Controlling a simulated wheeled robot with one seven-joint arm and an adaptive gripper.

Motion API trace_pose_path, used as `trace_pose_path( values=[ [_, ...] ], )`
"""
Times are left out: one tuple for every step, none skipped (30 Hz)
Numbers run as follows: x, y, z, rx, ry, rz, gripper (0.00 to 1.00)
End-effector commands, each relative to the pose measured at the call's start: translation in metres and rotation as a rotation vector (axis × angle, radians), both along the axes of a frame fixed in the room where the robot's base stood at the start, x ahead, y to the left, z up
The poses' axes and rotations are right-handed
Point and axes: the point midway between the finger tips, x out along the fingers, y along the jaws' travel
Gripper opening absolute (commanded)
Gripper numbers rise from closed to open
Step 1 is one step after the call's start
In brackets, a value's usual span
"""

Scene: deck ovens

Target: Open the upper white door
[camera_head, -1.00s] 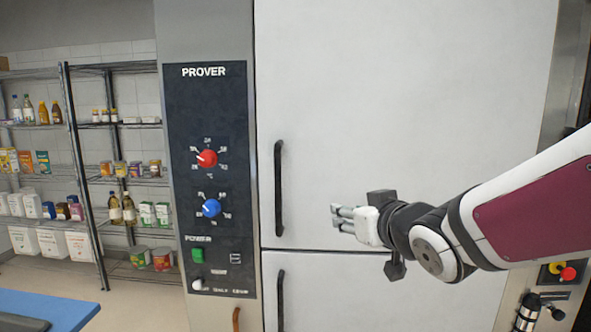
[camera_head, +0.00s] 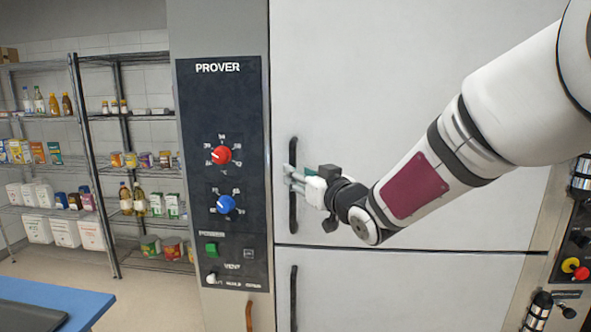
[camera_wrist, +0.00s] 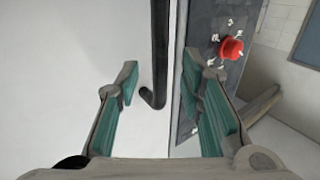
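The upper white door (camera_head: 400,70) is shut and fills the middle of the head view. Its black vertical handle (camera_head: 293,217) is near the door's left edge. My gripper (camera_head: 290,178) is at the handle's middle height in the head view, its fingers pointing left and partly covering it. In the wrist view my gripper (camera_wrist: 159,64) is open. The handle (camera_wrist: 158,40) runs between the two teal-padded fingers, with its bent end showing lower down. No finger is seen touching it. I cannot tell how deep the handle lies between the fingers.
The black prover panel (camera_head: 222,110), with red and blue knobs, stands just left of the door. A lower white door (camera_head: 400,285) with its own handle (camera_head: 293,298) is below. A blue table (camera_head: 85,300) is at the lower left, shelves behind it.

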Motion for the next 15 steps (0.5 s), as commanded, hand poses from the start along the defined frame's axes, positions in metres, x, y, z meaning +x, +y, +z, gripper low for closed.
trace_pose_path(
  values=[
    [0.008,0.005,0.0,0.0,0.0,0.001,0.35],
    [0.012,0.008,0.0,-0.001,0.001,0.001,0.35],
    [0.016,0.011,0.0,-0.001,-0.001,0.002,0.35],
    [0.02,0.013,0.0,-0.001,-0.001,0.001,0.35],
    [0.023,0.015,0.0,-0.001,-0.001,0.001,0.35],
    [0.027,0.017,0.0,-0.001,0.0,0.0,0.35],
    [0.029,0.018,0.0,-0.001,-0.001,0.0,0.35],
    [0.031,0.019,0.0,0.0,0.0,-0.001,0.35],
    [0.033,0.02,0.0,-0.001,0.001,-0.001,0.35],
    [0.035,0.021,0.0,0.0,0.0,-0.001,0.35],
    [0.036,0.022,0.0,0.0,0.0,-0.001,0.35],
    [0.037,0.022,0.0,0.0,-0.001,-0.001,0.35],
    [0.037,0.023,0.0,0.0,-0.001,-0.001,0.35],
    [0.037,0.023,0.0,0.0,-0.001,-0.001,0.35],
    [0.038,0.023,0.0,-0.001,-0.001,-0.001,0.35]
  ],
)
